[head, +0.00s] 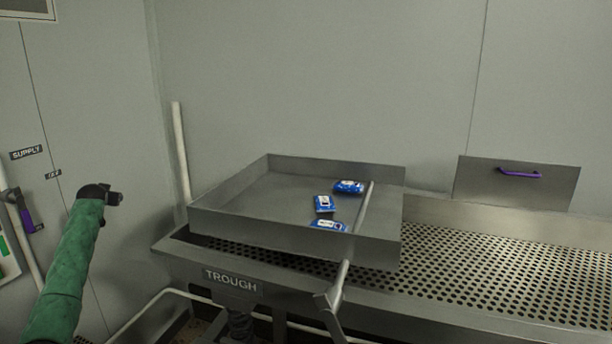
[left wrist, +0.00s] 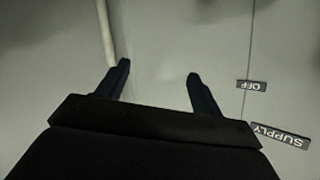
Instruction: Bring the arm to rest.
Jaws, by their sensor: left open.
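My left arm (head: 68,270), in a green sleeve, comes in from the lower left of the head view and is raised in front of the wall. Its dark gripper (head: 98,192) is left of the metal tray and apart from it. In the left wrist view the two fingers of the left gripper (left wrist: 157,72) are spread, with nothing between them. They point toward the grey wall with the OFF and SUPPLY labels. My right gripper is not in view.
A metal tray (head: 225,215) with blue packets (head: 348,187) stands on the perforated trough (head: 500,262). A grey bar (head: 362,215) crosses its right side. A white pipe (head: 181,150) rises behind the gripper. A lever with a purple grip (head: 27,220) is at far left. A purple-handled panel (head: 519,174) is at right.

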